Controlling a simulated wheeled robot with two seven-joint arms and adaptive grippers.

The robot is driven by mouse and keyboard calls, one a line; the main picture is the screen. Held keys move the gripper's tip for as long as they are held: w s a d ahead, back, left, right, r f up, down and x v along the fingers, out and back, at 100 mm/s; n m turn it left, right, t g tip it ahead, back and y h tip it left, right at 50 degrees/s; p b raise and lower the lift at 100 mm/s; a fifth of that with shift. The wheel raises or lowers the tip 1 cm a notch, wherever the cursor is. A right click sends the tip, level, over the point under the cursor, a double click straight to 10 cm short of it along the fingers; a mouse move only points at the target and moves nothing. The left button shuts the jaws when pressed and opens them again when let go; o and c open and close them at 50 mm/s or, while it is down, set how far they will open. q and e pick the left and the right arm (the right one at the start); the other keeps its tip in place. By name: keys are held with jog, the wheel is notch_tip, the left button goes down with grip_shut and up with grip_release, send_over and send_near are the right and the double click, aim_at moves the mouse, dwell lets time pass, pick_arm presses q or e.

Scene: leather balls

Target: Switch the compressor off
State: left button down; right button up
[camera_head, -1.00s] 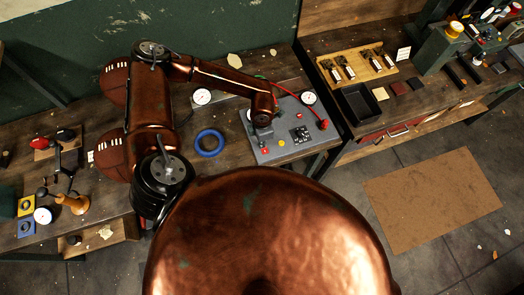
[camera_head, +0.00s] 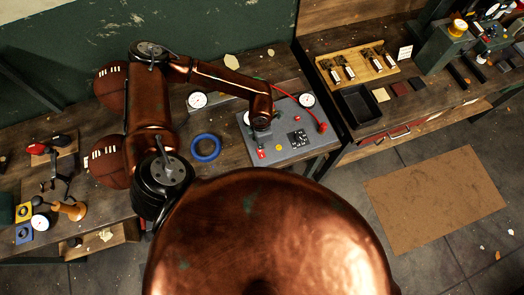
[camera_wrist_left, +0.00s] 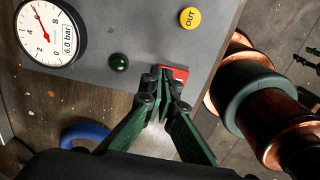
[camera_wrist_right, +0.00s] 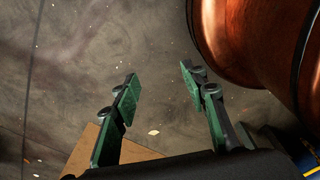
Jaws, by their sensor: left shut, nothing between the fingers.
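The compressor's grey panel (camera_head: 283,135) lies on the bench below my left arm. It bears a red switch (camera_head: 262,154), which also shows in the left wrist view (camera_wrist_left: 179,73). My left gripper (camera_wrist_left: 166,72) is shut and empty, its fingertips at the red switch and partly covering it. I cannot tell whether they touch it or which way it is set. Beside it are a dark green lamp (camera_wrist_left: 119,62), a yellow OUT button (camera_wrist_left: 190,18) and a white gauge (camera_wrist_left: 51,33) marked 6.0 bar. My right gripper (camera_wrist_right: 160,82) is open and empty above the floor.
A blue ring (camera_head: 206,147) lies left of the panel. Two brown leather balls (camera_head: 108,165) sit behind my left arm. A red cable (camera_head: 300,100) loops over the panel. A black tray (camera_head: 360,105) stands on the right bench. A brown mat (camera_head: 435,200) lies on the floor.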

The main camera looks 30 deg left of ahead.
pick_arm(q)
jog(key=shift+s+r, duration=0.2)
jog(key=shift+s, duration=0.35)
jog(key=shift+w+f, duration=0.2)
jog(key=shift+f, duration=0.1)
jog(key=shift+s, duration=0.1)
jog(key=shift+f+b, duration=0.25)
jog(key=shift+b, duration=0.1)
jog(key=shift+f, duration=0.2)
pick_arm(e)
jog(key=w, duration=0.1)
jog(key=w+f, duration=0.1)
jog(key=shift+w+a, duration=0.3)
jog(key=shift+a, duration=0.05)
